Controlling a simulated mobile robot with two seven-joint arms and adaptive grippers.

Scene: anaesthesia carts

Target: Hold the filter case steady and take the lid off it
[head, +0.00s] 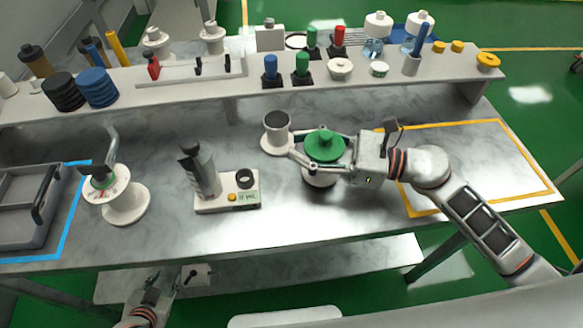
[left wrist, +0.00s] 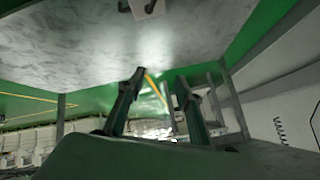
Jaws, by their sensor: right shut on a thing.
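A green round lid with a knob (head: 325,143) is between the fingers of my right gripper (head: 312,146), which is shut on it above the table. A white round body (head: 320,179) shows below it, mostly hidden by lid and fingers; I cannot tell whether they touch. An open white cup with a dark inside (head: 277,133) stands beside the fingertips on the left. I cannot tell which of these two is the filter case. My left gripper (head: 176,278) is low in front of the table's front edge. Its fingers stand apart and empty in the left wrist view (left wrist: 158,92).
A device with a grey cylinder (head: 203,172) and a white stand with a gauge (head: 123,200) are on the table's left half. A grey tray (head: 28,235) lies at far left. A raised shelf (head: 220,88) holds several items. The yellow-framed area (head: 480,165) is clear.

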